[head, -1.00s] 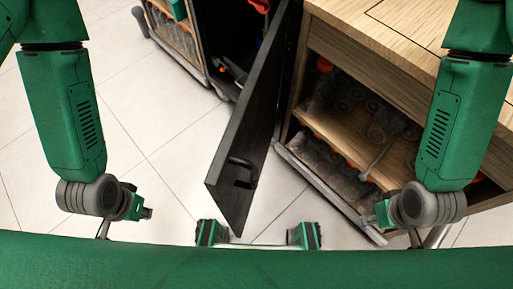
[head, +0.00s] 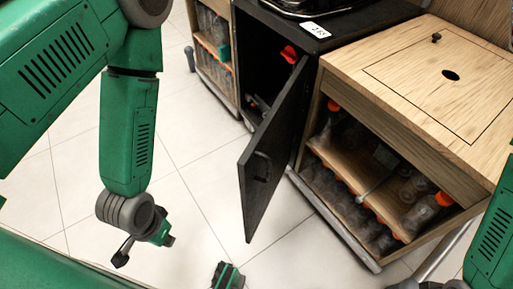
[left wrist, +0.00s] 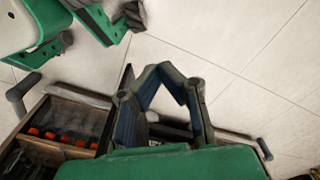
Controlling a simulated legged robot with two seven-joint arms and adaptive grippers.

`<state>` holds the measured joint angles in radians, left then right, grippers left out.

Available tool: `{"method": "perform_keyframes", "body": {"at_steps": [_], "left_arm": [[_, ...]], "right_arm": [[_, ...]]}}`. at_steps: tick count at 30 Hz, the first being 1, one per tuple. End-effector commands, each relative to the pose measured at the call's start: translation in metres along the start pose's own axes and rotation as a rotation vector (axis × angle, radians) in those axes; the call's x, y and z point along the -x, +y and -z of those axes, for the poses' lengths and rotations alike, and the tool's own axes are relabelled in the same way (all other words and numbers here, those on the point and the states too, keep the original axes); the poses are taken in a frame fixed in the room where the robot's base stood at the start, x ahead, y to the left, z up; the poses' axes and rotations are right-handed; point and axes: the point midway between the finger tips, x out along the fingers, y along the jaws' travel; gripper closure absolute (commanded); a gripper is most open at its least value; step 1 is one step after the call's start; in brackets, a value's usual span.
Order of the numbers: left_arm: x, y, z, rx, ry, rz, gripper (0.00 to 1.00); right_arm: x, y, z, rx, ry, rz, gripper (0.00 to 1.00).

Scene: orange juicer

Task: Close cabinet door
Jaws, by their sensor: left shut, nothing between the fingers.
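The black cabinet (head: 340,32) stands at the top middle of the head view. Its door (head: 272,150) is swung wide open toward me, with a dark handle (head: 261,167) on its face. The dark inside of the cabinet shows left of the door. My left gripper (head: 167,239) is low over the floor, left of the door and apart from it. In the left wrist view its dark fingers (left wrist: 168,85) are shut and empty.
A wooden cabinet (head: 415,85) with open shelves of glassware stands right of the door. Another shelf unit (head: 213,45) is at the upper left. The tiled floor (head: 195,180) between my left gripper and the door is clear.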

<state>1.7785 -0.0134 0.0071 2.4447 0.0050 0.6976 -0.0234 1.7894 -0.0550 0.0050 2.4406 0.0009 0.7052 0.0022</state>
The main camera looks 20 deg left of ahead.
Motion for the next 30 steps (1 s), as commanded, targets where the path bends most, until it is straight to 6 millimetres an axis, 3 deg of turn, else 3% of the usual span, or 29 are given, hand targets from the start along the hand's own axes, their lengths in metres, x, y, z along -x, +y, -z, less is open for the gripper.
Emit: {"method": "perform_keyframes", "body": {"at_steps": [1, 8, 12, 17, 22, 27, 30], "left_arm": [[0.019, 0.0, 0.001, -0.004, -0.001, -0.002, 1.0], [0.086, 0.009, 0.019, -0.108, -0.01, -0.02, 1.0], [0.132, 0.03, 0.058, -0.35, -0.002, -0.059, 1.0], [0.167, 0.065, 0.108, -0.708, 0.025, -0.126, 1.0], [0.22, 0.114, 0.157, -1.138, 0.1, -0.207, 1.0], [0.27, 0.153, 0.183, -1.482, 0.184, -0.272, 1.0], [0.287, 0.166, 0.189, -1.596, 0.217, -0.294, 1.0]], "right_arm": [[0.019, 0.0, 0.001, 0.0, 0.0, 0.0, 0.6], [0.082, 0.001, 0.004, -0.001, 0.0, 0.0, 0.6], [0.114, 0.001, 0.006, -0.001, 0.001, 0.0, 0.6], [0.118, 0.001, 0.006, -0.001, 0.0, 0.0, 0.6], [0.117, 0.001, 0.006, 0.0, -0.001, 0.0, 0.6], [0.117, 0.001, 0.006, 0.0, -0.001, 0.0, 0.6], [0.117, 0.001, 0.006, 0.0, -0.001, 0.0, 0.6]]}}
